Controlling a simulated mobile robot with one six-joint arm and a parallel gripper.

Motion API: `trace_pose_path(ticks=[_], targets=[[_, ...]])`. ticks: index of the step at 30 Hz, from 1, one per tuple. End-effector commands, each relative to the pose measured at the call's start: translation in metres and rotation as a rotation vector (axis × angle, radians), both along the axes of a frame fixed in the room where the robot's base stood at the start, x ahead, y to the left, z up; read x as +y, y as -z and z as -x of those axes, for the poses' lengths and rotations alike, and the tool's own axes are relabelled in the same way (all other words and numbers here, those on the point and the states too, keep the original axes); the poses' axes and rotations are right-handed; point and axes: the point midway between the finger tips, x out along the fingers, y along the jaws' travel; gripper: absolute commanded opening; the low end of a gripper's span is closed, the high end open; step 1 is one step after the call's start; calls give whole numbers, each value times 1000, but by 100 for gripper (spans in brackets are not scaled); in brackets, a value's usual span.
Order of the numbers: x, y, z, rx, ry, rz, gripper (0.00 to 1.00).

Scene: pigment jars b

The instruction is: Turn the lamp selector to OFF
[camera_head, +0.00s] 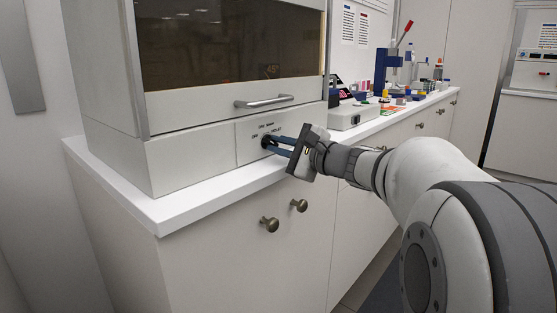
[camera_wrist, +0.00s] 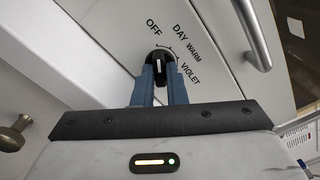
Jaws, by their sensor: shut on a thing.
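The lamp selector is a small black knob on the pale front panel below the cabinet's glass window. In the wrist view the selector (camera_wrist: 158,58) shows a light line on its face, with the printed words OFF, DAY, WARM and VIOLET around its upper and right side. I cannot tell for certain which word the line marks. My gripper (camera_wrist: 158,74) is shut on the selector, one blue finger on either side of it. In the head view the gripper (camera_head: 271,146) reaches the panel from the right, and its fingers mostly hide the knob.
A metal bar handle (camera_head: 264,102) sits above the panel, and it also shows in the wrist view (camera_wrist: 251,34). A pale box (camera_head: 352,116) and several small jars stand along the counter to the right.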

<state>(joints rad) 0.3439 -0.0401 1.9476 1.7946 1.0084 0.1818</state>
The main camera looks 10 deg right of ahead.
Motion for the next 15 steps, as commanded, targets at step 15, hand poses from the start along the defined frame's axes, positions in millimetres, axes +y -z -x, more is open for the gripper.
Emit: trace_pose_path(ticks=[15], targets=[[1, 3, 1, -41, -6, 65, 0]])
